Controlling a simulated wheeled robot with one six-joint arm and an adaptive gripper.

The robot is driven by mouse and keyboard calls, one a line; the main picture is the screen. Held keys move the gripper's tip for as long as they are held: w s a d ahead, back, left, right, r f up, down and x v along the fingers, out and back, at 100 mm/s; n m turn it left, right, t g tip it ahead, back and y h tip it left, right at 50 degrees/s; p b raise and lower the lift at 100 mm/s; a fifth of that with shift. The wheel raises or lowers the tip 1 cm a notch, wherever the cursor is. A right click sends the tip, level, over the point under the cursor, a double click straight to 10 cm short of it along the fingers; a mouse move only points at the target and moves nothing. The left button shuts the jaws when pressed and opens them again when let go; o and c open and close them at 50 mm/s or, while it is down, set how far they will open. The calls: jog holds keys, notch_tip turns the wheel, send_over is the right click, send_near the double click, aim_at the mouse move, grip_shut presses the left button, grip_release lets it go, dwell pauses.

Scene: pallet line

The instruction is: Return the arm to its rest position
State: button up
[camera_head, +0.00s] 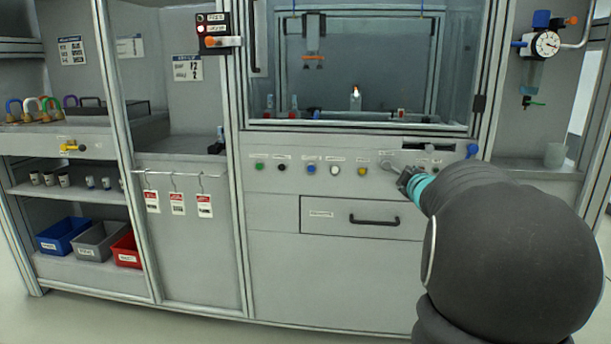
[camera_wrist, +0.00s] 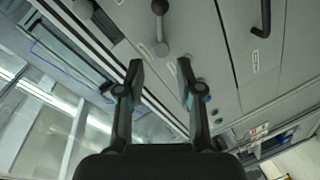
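My gripper (camera_wrist: 159,72) is open and empty in the wrist view, its two dark fingers apart with a clear gap between them. In the head view my gripper (camera_head: 404,182) is small and partly hidden behind my own arm, in front of the right part of the machine's control panel (camera_head: 290,190). A lever with a grey ball-shaped end (camera_wrist: 161,48) stands just beyond the fingertips in the wrist view, apart from them. My arm reaches forward from the lower right of the head view.
A drawer (camera_head: 335,217) with a dark handle is below the panel. A glazed window (camera_head: 370,70) is above. A pressure gauge (camera_head: 545,43) hangs at the right. Shelves at the left hold padlocks, cups and bins, including a blue bin (camera_head: 62,236). The floor in front is clear.

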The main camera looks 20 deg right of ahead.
jog(key=s+d+f+m+g+h, duration=0.2)
jog(key=s+d+f+m+g, duration=0.1)
jog(key=s+f+m+g, duration=0.4)
jog(key=s+a+f+m+g+y, duration=0.1)
jog(key=s+a+f+m, duration=0.1)
jog(key=s+a+f, duration=0.35)
jog(key=s+a+y, duration=0.2)
jog(key=s+a, duration=0.4)
jog(key=a, duration=0.6)
jog(key=s+a+f+n+y, duration=0.1)
jog(key=s+a+y, duration=0.2)
jog(key=a, duration=0.9)
jog(key=s+a+g+y, duration=0.1)
jog(key=s+a+y, duration=0.1)
jog(key=s+a, duration=0.6)
jog(key=a, duration=0.4)
jog(key=shift+s+a+f+n+y+p, duration=0.2)
jog(key=shift+s+n+y+p, duration=0.1)
jog(key=shift+n+p, duration=0.1)
jog(key=shift+d, duration=0.1)
